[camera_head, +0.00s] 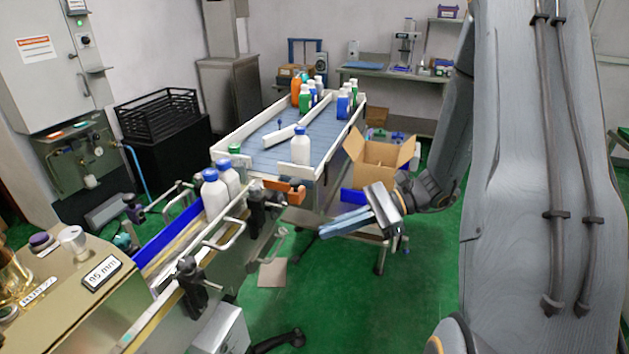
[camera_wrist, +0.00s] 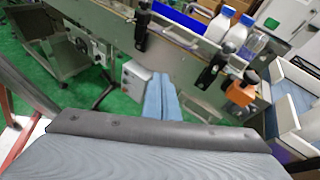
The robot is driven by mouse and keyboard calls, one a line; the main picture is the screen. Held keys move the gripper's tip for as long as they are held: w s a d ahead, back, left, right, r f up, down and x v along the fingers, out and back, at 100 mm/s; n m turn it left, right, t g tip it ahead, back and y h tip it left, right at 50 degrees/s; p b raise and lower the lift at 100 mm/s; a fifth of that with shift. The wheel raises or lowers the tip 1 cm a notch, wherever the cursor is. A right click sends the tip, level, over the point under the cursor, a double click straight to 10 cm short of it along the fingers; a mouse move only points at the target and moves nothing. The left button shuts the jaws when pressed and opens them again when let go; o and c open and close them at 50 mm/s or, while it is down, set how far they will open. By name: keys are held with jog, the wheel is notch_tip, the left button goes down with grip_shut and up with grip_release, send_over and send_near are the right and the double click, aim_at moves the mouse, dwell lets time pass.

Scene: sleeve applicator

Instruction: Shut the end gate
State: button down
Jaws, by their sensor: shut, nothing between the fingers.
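An orange part (camera_head: 285,190), which looks like the end gate, sits at the far end of the narrow bottle conveyor, by the corner of the blue-topped table. It also shows in the wrist view (camera_wrist: 241,94), beside a black clamp. I cannot tell whether it stands open or shut. My gripper (camera_head: 324,229) is right of the conveyor and nearer the camera than the orange part, apart from it. Its blue-grey fingers are shut and empty. In the wrist view my gripper (camera_wrist: 160,82) points towards the conveyor side, left of the orange part.
White bottles with blue caps (camera_head: 215,192) stand on the conveyor near its end. Black clamps and rail rods (camera_head: 190,275) stick out from its side. The blue-topped table (camera_head: 262,155) holds several bottles. An open cardboard box (camera_head: 378,160) stands behind my gripper. Green floor (camera_head: 330,300) is clear.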

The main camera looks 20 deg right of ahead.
jog(key=w+d+r+m+t+y+p, duration=0.1)
jog(key=w+d+m+t, duration=0.3)
jog(key=d, duration=0.2)
jog(key=w+d+r+m+t+p, duration=0.1)
jog(key=w+d+m+t, duration=0.2)
jog(key=d+t, duration=0.15)
jog(key=p+x, duration=0.4)
jog(key=x, duration=0.9)
jog(key=shift+w+f+p, duration=0.3)
jog(key=shift+p, duration=0.05)
